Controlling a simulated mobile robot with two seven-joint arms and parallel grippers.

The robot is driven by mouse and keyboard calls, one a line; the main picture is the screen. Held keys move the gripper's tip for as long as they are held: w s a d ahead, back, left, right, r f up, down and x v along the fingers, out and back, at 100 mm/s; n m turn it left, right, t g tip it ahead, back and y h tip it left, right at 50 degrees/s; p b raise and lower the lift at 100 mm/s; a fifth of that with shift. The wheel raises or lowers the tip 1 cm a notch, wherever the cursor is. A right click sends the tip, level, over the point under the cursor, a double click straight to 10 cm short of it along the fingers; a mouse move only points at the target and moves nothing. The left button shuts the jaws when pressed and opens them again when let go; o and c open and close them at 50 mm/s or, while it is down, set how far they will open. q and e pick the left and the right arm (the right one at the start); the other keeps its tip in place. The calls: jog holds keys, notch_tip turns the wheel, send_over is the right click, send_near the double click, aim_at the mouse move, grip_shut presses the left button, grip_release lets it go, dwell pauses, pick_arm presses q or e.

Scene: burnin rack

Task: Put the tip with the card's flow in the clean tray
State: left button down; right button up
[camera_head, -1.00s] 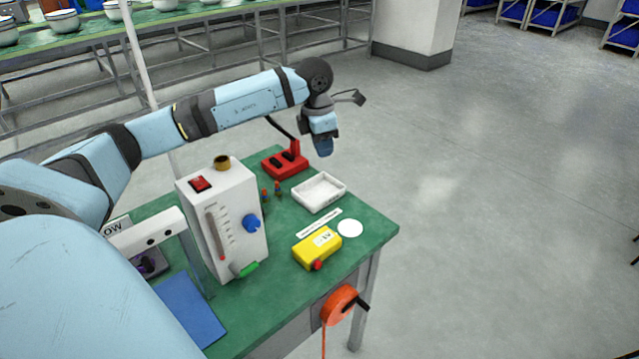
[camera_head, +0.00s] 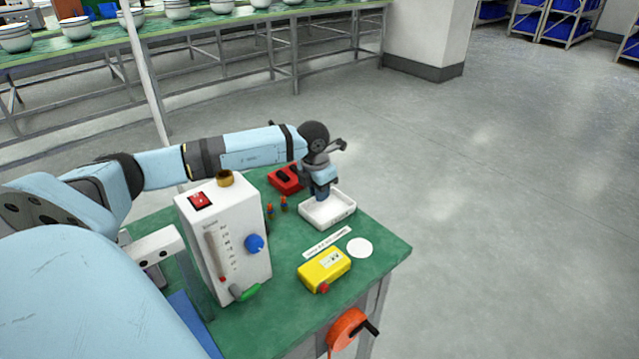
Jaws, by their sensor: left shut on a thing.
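My left gripper (camera_head: 322,197) points down at the white tray (camera_head: 345,216), with its fingertips over the tray's back-left part. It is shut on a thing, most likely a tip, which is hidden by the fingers. I cannot tell whether that thing touches the tray floor. Two small tips with orange and blue parts, a left one (camera_head: 270,212) and a right one (camera_head: 284,204), stand on the green table between the flow meter box (camera_head: 228,240) and the tray. No flow card is readable in this view. My right gripper is not in view.
A red holder (camera_head: 285,180) stands behind the tray, partly hidden by my left arm. A yellow box (camera_head: 324,270), a white disc (camera_head: 360,248) and a label strip (camera_head: 327,243) lie in front. An orange reel (camera_head: 347,329) hangs at the table's front edge.

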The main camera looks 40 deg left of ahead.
aim_at(319, 216)
pick_arm(q)
jog(key=shift+f, duration=2.85)
jog(key=shift+f, duration=0.1)
jog(key=c, duration=1.1)
grip_release()
notch_tip(319, 216, up, 12)
jog(key=s, duration=0.1)
jog(key=shift+s, duration=0.2)
jog(key=shift+a, duration=0.1)
